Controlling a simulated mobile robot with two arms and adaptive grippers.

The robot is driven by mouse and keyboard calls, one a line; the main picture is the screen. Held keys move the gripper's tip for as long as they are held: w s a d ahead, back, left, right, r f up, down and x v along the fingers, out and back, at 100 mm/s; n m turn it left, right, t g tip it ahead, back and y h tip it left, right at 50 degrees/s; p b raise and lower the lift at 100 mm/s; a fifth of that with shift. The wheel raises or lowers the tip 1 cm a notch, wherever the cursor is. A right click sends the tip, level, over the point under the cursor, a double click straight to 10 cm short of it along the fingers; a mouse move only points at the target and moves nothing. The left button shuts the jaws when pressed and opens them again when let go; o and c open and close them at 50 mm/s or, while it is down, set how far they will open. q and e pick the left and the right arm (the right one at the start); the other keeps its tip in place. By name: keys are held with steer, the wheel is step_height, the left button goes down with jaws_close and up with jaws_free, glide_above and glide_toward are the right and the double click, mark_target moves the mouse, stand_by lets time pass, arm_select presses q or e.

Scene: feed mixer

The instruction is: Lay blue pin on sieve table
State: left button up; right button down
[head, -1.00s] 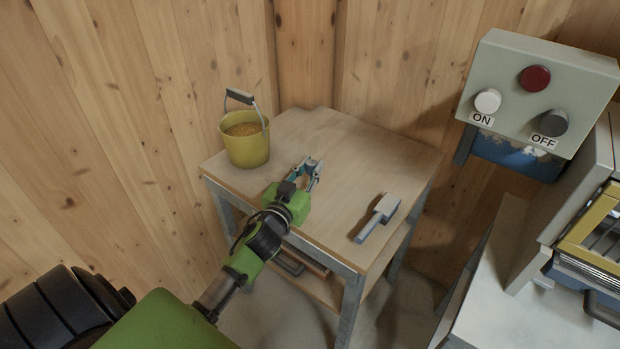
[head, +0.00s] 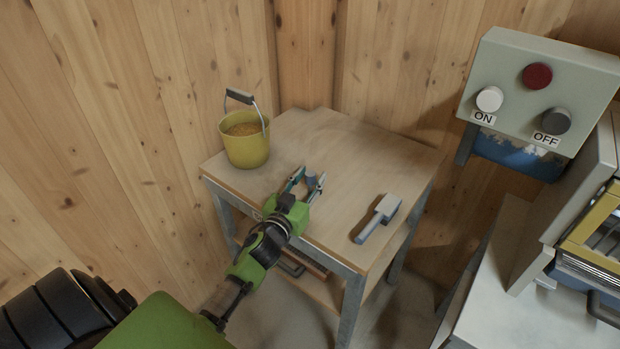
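The blue pin (head: 311,179) is a small blue-grey piece on the wooden sieve table (head: 340,140). It appears to stand on the tabletop near the middle. My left gripper (head: 306,180) reaches over the table's front edge. Its two fingers are spread open, one on each side of the pin's near end. I see a gap between the fingers and the pin. The pin's lower part is partly hidden by the right finger. My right gripper is not in view.
A yellow bucket of grain (head: 246,148) stands at the table's left corner. A control box (head: 540,90) and a machine (head: 590,240) are at the right. The table's back is clear.

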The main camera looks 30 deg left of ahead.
arm_select(q)
steer(key=shift+r, duration=0.1)
steer(key=shift+s, duration=0.15)
steer(key=s, duration=0.4)
steer(key=s+d, duration=0.1)
steer(key=s, duration=0.2)
steer(key=s+d, duration=0.1)
steer(key=s, duration=0.3)
steer(key=shift+s+r+b, duration=0.1)
steer(key=shift+s+b, duration=0.2)
steer(key=shift+b, duration=0.05)
steer(key=shift+a, duration=0.1)
